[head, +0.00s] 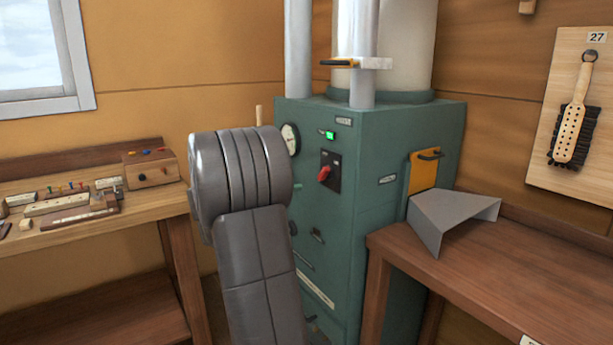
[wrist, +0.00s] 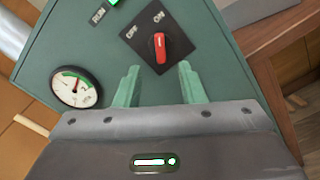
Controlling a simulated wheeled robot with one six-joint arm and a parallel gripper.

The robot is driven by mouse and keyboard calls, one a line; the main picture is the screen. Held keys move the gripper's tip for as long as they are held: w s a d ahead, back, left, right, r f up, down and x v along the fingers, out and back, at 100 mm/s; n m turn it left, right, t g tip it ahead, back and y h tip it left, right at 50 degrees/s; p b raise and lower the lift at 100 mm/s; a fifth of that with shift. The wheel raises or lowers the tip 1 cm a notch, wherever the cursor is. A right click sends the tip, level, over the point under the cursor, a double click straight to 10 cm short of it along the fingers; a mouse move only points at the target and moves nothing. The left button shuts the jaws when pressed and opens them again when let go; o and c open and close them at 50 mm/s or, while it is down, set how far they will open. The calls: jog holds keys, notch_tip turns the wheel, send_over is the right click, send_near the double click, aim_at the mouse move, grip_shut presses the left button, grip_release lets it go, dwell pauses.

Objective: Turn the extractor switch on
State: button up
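The extractor switch is a red handle (head: 324,174) on a black plate on the front of the green cabinet (head: 377,220). In the wrist view, the red handle (wrist: 160,48) lines up with the ON label (wrist: 159,17), with OFF to its left. The green lamp (head: 330,135) above the switch is lit; in the wrist view it sits by the word RUN (wrist: 98,16). My gripper (wrist: 159,68) is open and empty, its two fingers apart just below the handle in the picture. In the head view my arm hides the gripper.
A round gauge (wrist: 75,87) is left of the switch. A workbench (head: 90,225) with small tools stands left, and a brown table (head: 480,255) with a bent grey metal piece (head: 455,217) stands right. A brush (head: 575,125) hangs on the right wall.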

aim_at(321, 173)
jog(key=shift+v, duration=2.2)
jog(key=shift+d, duration=0.15)
jog(key=x, duration=1.3)
jog(key=shift+w+d+b, duration=0.25)
jog(key=shift+b, duration=0.1)
jog(key=shift+a, duration=0.15)
